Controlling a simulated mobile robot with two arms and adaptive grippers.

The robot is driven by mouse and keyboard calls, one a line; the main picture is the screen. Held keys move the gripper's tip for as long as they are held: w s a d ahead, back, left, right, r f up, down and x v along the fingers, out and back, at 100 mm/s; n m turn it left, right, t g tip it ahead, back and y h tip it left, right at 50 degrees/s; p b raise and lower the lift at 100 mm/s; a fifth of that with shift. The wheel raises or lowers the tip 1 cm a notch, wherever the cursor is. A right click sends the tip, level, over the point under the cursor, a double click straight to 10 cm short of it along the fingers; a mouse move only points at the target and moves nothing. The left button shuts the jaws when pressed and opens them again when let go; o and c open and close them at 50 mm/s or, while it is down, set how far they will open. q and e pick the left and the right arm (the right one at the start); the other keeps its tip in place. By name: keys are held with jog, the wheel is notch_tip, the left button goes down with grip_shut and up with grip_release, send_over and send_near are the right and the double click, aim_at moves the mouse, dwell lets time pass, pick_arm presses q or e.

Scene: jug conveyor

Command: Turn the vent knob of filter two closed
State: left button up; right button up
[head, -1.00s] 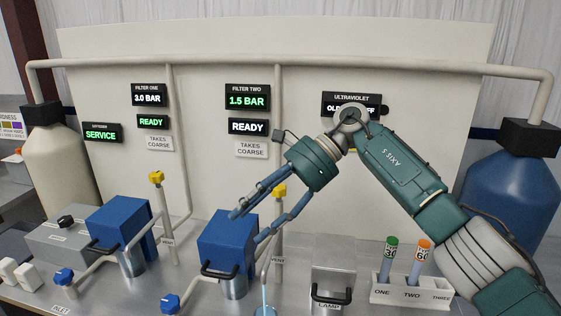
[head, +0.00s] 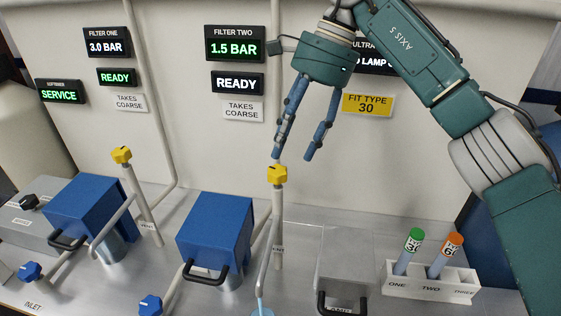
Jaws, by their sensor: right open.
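The yellow vent knob of filter two (head: 277,174) sits on top of a thin upright pipe (head: 278,230), right of the blue filter two housing (head: 215,238). My right gripper (head: 293,157) is open with its fingers pointing down. Its left fingertip is just above the knob in the picture, and its right fingertip is to the right of it. I cannot tell whether the left finger touches the knob. The filter two display (head: 233,43) reads 1.5 BAR, and the panel under it (head: 235,83) reads READY. My left gripper is not in view.
Filter one has its own blue housing (head: 90,210) and yellow knob (head: 121,155) at left. Blue knobs (head: 150,305) are in front. A white rack (head: 432,285) with two capped tubes stands at right. A clear-lidded lamp box (head: 345,262) is right of the vent pipe.

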aim_at(279, 169)
jog(key=x, duration=0.3)
jog(key=p+x, duration=0.1)
jog(key=x, duration=0.1)
jog(key=shift+w+f, duration=0.15)
jog(key=shift+w, duration=0.15)
jog(key=shift+s+a+f, duration=0.15)
jog(key=shift+f, duration=0.1)
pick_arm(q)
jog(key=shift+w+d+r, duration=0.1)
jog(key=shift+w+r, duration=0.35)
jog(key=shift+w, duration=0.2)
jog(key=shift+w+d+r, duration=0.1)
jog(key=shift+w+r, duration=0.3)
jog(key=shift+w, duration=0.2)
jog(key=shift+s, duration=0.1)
pick_arm(e)
jog(key=shift+c, duration=1)
jog(key=c, duration=0.8)
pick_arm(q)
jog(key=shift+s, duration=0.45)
pick_arm(e)
jog(key=shift+c, duration=0.5)
